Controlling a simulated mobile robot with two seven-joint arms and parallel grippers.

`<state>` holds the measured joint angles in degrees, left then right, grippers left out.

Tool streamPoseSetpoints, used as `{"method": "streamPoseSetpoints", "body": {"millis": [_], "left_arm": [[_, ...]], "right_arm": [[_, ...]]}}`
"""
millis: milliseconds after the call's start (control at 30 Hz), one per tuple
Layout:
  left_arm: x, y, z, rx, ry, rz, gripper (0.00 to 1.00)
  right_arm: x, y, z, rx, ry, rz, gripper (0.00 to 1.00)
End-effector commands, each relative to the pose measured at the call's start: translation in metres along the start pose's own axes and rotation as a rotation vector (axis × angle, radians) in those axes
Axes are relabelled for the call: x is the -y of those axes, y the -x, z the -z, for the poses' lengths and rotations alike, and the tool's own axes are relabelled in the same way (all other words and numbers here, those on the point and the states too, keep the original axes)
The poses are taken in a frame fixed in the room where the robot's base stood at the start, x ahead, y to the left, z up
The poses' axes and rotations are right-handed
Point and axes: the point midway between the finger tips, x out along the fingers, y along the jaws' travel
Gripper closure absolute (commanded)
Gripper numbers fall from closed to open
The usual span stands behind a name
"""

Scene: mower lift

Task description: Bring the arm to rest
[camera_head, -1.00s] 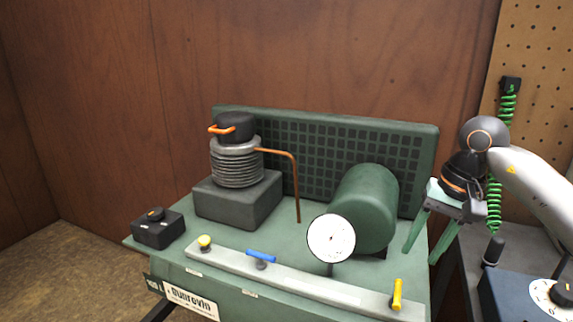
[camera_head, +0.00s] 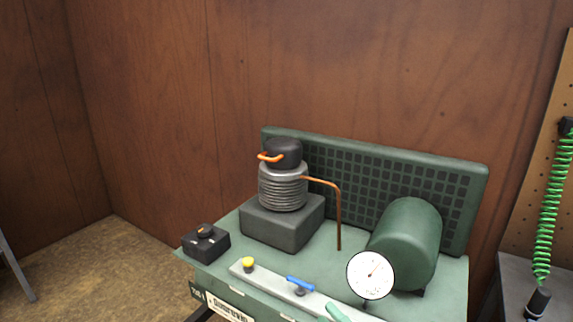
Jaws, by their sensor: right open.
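My left gripper is not in view.
The green compressor bench carries a ribbed cylinder (camera_head: 283,189) on a dark block, a green tank (camera_head: 411,240), a white gauge (camera_head: 370,276) and a black switch box (camera_head: 206,244). A yellow knob (camera_head: 248,264) and blue lever (camera_head: 300,284) stand in front. A green coiled hose (camera_head: 548,220) hangs right.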

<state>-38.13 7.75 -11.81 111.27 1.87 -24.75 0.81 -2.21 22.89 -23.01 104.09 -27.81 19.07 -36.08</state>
Motion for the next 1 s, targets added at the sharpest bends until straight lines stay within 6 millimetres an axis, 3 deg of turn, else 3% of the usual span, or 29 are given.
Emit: {"method": "streamPoseSetpoints", "body": {"millis": [33, 167, 300, 400, 500, 633, 1000], "left_arm": [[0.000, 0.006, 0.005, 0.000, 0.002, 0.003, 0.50], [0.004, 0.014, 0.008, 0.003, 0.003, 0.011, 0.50], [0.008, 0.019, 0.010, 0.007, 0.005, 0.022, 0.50], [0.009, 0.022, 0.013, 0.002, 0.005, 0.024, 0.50], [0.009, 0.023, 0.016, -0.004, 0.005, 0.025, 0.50], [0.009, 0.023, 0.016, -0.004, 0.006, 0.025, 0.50], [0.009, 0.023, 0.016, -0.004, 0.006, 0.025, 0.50]], "right_arm": [[0.018, 0.018, -0.007, 0.124, -0.194, 0.054, 0.53], [0.077, 0.079, -0.018, 0.452, -0.672, 0.173, 0.53], [0.134, 0.157, -0.001, 0.794, -1.107, 0.264, 0.53], [0.159, 0.201, 0.019, 0.978, -1.314, 0.299, 0.53], [0.172, 0.230, 0.035, 1.100, -1.442, 0.317, 0.53], [0.179, 0.246, 0.046, 1.171, -1.513, 0.326, 0.53], [0.179, 0.246, 0.046, 1.171, -1.513, 0.326, 0.53]]}}
